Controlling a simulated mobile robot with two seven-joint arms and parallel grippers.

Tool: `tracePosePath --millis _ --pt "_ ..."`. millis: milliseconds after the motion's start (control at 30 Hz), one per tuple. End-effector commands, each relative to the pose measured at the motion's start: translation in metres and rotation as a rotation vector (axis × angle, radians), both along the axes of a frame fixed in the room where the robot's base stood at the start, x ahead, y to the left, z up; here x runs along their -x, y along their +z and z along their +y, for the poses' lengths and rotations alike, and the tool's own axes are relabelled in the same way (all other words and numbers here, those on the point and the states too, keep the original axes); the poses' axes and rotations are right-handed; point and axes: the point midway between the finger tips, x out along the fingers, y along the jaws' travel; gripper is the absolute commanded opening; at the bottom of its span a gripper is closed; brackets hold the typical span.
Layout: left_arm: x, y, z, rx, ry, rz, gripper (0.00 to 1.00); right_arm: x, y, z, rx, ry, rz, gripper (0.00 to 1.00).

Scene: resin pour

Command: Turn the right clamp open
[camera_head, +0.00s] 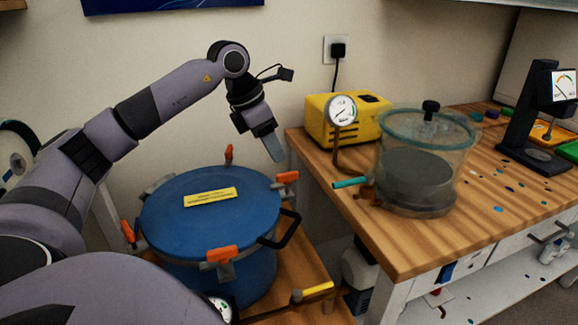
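A blue pressure pot (200,215) with a yellow label on its lid stands at the lower left, with orange-handled clamps around its rim. The right clamp (287,178) has its orange handle at the lid's right edge, above a black lid handle. Other clamps show at the back (229,153), front (221,254) and left (128,231). My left gripper (273,148) points down just above and slightly left of the right clamp in the picture, seemingly apart from it. Its fingers overlap edge-on, so their opening is unclear; nothing shows held. My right gripper is out of view.
A wooden bench (400,240) stands at the right. It carries a yellow pump (322,122) with a gauge, a clear vacuum chamber (425,150) and a black dial stand (528,125). A yellow-handled valve (318,288) sits low, right of the pot.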

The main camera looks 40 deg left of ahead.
Motion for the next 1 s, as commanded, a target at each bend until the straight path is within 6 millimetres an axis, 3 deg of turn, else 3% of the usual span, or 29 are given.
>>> tracePosePath --millis 400,800,833,933,1000 --pt "-0.019 -0.054 -0.011 0.002 -0.002 0.003 0.38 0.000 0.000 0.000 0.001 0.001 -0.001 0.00" --pt "-0.024 -0.064 -0.013 0.002 -0.001 0.000 0.38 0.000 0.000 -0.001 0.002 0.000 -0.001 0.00" --pt "-0.024 -0.064 -0.013 0.002 -0.001 0.000 0.35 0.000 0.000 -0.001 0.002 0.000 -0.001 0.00" --pt "-0.023 -0.064 -0.013 0.003 -0.001 0.000 0.03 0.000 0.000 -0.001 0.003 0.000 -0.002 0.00" --pt "-0.023 -0.064 -0.013 0.003 -0.001 0.000 0.00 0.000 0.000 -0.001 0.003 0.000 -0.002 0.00"
